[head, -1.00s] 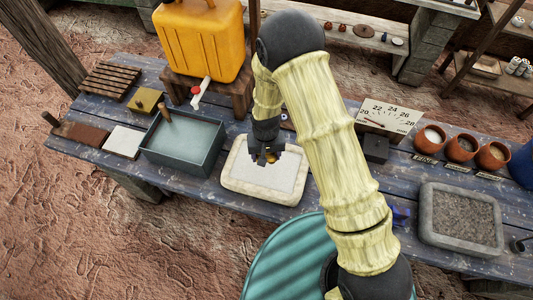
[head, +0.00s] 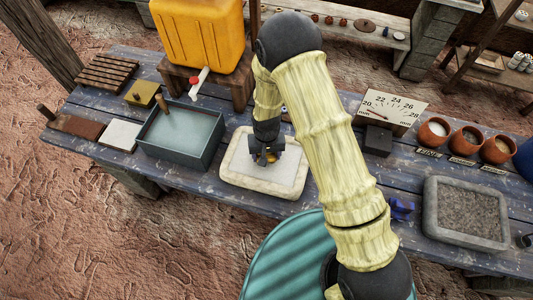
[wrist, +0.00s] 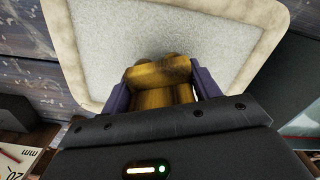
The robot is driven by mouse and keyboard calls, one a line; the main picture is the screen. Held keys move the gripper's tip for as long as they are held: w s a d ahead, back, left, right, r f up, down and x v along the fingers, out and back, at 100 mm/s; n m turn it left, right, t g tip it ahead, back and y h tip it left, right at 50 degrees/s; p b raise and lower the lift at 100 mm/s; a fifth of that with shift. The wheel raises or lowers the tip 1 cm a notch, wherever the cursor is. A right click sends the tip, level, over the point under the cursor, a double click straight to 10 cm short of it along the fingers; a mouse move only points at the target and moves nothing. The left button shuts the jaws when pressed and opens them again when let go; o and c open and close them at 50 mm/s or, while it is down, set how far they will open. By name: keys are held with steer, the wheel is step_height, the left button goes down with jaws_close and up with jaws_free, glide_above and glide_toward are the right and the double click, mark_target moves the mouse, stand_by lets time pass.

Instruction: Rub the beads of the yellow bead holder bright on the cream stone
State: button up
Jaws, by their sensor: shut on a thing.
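The cream stone (head: 240,179) is a pale, round-cornered slab with a grey, grainy inner face, lying on the blue table. My gripper (head: 265,160) is over the middle of its face, pointing down. In the wrist view my gripper (wrist: 165,95) is shut on the yellow bead holder (wrist: 160,76), a yellow-brown block between the two dark purple fingers. Rounded ends show at the holder's far edge against the grey face (wrist: 215,35). The beads' underside is hidden, so I cannot tell whether they touch the stone.
A water tray (head: 180,140) stands left of the stone, with a yellow jerrycan (head: 200,35) behind it. A dial board (head: 393,106), clay cups (head: 467,140) and a dark gritty stone (head: 465,213) are at the right. A small blue thing (head: 401,209) lies near the table's front edge.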

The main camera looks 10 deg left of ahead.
mark_target(286, 167)
steer(key=shift+f+b, duration=0.45)
steer(key=shift+f, duration=0.1)
stand_by(0.9)
steer(key=shift+s+d+r, duration=0.1)
steer(key=shift+d, duration=1.7)
steer(key=shift+s+d, duration=0.15)
steer(key=shift+d, duration=0.75)
steer(key=shift+s+d, duration=0.1)
steer(key=shift+d, duration=0.75)
steer(key=shift+d+f, duration=0.1)
steer(key=shift+f, duration=0.1)
steer(key=shift+w+a+r, duration=0.1)
steer(key=shift+w+a, duration=0.05)
steer(key=shift+a, duration=1.3)
steer(key=shift+a, duration=0.1)
